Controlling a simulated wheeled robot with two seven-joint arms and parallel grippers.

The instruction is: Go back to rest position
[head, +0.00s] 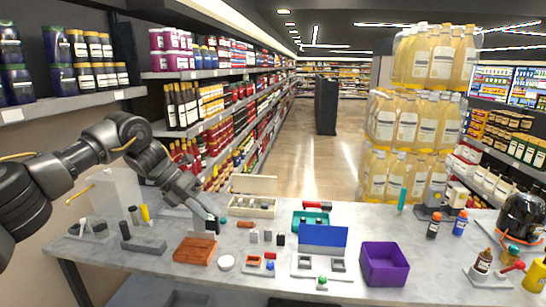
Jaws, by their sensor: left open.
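My left arm comes in from the left and reaches down over the white table (350,214). My left gripper (212,225) is open and small in the head view, just above the back right corner of a brown-orange tray (193,251). I see nothing held between its fingers, though the fingertips are partly hard to make out. My right gripper is not in the head view.
A purple bin (385,264), a blue-lidded case (323,237), an open beige box (253,204) and a green tray (310,220) stand on the table. A dark rounded device (522,215) is at the right. Stocked shelves (190,75) line the left.

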